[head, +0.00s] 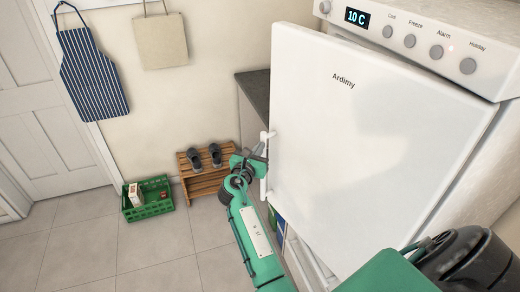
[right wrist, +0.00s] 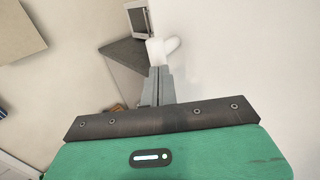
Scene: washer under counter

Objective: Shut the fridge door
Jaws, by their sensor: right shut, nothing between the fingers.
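The white fridge door (head: 375,135), marked "Ardimy", stands ajar; its left edge is swung out from the body below the control panel (head: 415,38). A white handle (head: 264,180) is on its left edge. My right gripper (head: 262,152) is at the handle's upper part, its fingers closed with nothing between them. In the right wrist view the shut fingers (right wrist: 160,84) point at the white handle end (right wrist: 160,48), very close to it; I cannot tell if they touch. The fridge interior is mostly hidden behind the door. My left gripper is not in view.
A dark counter (head: 255,88) stands left of the fridge. A wooden rack (head: 203,184) with dark shoes (head: 205,156) and a green crate (head: 153,208) are by the wall. An apron (head: 92,75) and a bag (head: 160,40) hang above. The tiled floor (head: 150,255) at left is clear.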

